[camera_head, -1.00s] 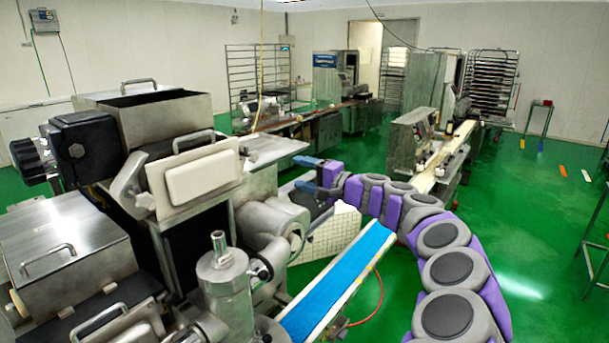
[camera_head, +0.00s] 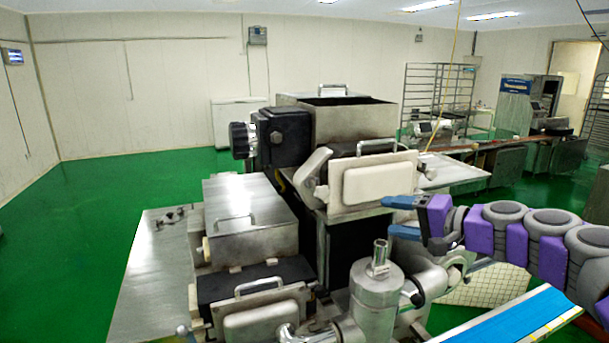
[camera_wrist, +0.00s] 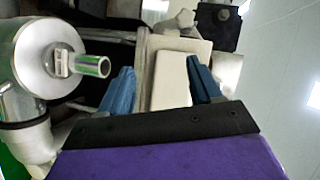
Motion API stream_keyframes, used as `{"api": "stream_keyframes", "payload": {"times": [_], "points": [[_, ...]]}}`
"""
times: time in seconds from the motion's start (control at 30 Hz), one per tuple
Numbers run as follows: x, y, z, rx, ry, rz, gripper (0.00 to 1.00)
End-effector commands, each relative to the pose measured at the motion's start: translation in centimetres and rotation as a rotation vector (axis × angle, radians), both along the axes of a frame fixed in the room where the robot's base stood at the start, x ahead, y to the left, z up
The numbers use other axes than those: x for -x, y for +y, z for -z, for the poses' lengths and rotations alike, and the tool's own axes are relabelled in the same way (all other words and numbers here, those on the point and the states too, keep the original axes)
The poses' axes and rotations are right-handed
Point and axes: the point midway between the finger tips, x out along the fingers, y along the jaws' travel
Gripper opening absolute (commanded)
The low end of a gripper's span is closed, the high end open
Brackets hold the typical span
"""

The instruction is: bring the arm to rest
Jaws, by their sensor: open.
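My gripper (camera_head: 394,216) is at the right of the head view, at the end of my grey and purple arm. Its two blue fingers are apart with nothing between them. They point left towards the front of the steel encrusting machine (camera_head: 340,122), close to its white panel (camera_head: 380,183). In the wrist view my gripper (camera_wrist: 159,78) shows both blue fingers spread, with the pale panel (camera_wrist: 172,80) beyond them. Whether the fingers touch the machine cannot be told.
A steel cylinder (camera_head: 377,290) with an upright pipe stands just below the gripper. A blue conveyor belt (camera_head: 510,322) runs at lower right under my arm. A rack (camera_head: 440,92) and other machines stand behind. Green floor (camera_head: 90,210) is free at left.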

Motion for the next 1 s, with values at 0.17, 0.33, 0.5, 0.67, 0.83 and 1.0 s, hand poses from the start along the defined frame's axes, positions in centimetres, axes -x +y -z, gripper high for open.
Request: {"api": "stream_keyframes", "payload": {"times": [0.17,0.33,0.5,0.67,0.83,1.0], "points": [[6.9,9.6,4.5,0.211,0.084,-0.227,0.64],[14.9,14.7,11.2,0.449,0.201,-0.397,0.64],[23.7,15.4,19.1,0.705,0.36,-0.52,0.64],[31.6,12.4,25.9,0.931,0.536,-0.572,0.64],[37.7,8.4,30.1,1.088,0.698,-0.574,0.64],[40.6,6.2,31.7,1.154,0.782,-0.566,0.64]]}}
